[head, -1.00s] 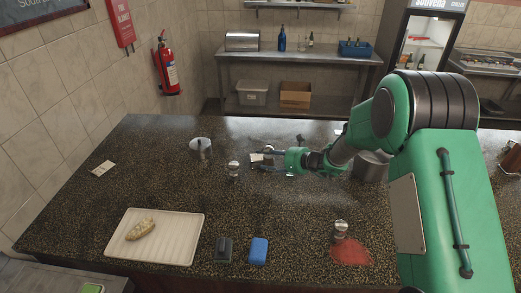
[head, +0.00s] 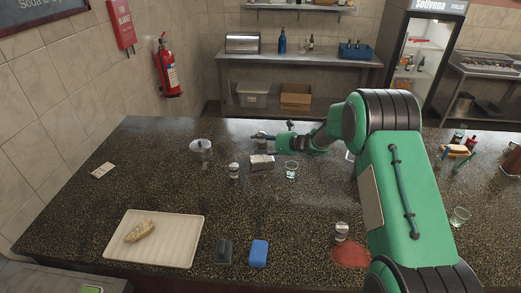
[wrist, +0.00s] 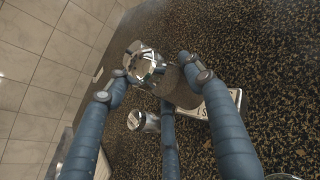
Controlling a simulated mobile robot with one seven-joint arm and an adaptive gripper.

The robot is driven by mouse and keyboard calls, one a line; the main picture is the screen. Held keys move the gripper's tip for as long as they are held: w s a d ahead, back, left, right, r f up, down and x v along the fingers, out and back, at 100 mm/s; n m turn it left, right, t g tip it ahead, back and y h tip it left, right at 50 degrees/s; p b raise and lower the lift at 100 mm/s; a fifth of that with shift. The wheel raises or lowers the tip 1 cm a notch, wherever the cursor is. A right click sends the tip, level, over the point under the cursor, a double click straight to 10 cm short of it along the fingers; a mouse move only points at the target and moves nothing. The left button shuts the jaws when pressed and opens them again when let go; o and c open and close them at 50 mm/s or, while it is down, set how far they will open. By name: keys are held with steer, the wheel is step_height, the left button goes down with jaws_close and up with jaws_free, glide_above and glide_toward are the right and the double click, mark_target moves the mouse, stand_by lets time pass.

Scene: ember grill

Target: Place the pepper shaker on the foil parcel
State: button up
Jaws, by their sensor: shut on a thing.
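The pepper shaker (wrist: 148,64) seems to be the chrome-capped cylinder between my blue fingers in the wrist view. Its greyish body runs down to the right, partly hidden. My gripper (wrist: 160,78) is shut on it. In the head view my gripper (head: 264,138) is over the far part of the counter, and the held shaker is too small to make out clearly. The foil parcel (head: 262,162) looks like a silvery block on the counter, nearer the camera than the gripper. In the wrist view the parcel (wrist: 216,104) shows partly behind the shaker, apart from it as far as I can tell.
A similar shaker (head: 234,170) stands left of the parcel, and a glass (head: 291,170) right of it. A metal pot (head: 200,149) is further left. A white tray (head: 185,240), blue block (head: 258,252) and another shaker (head: 341,231) by red powder are nearer. The middle counter is clear.

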mark_target(265, 148)
stand_by(0.3)
steer(key=shift+f, duration=1.7)
steer(key=shift+f+b, duration=0.15)
steer(key=shift+b, duration=0.25)
steer(key=o, duration=1.4)
steer(key=shift+c, duration=0.2)
steer(key=shift+r, duration=0.2)
steer(key=p+v, duration=0.1)
steer(key=v, duration=1.1)
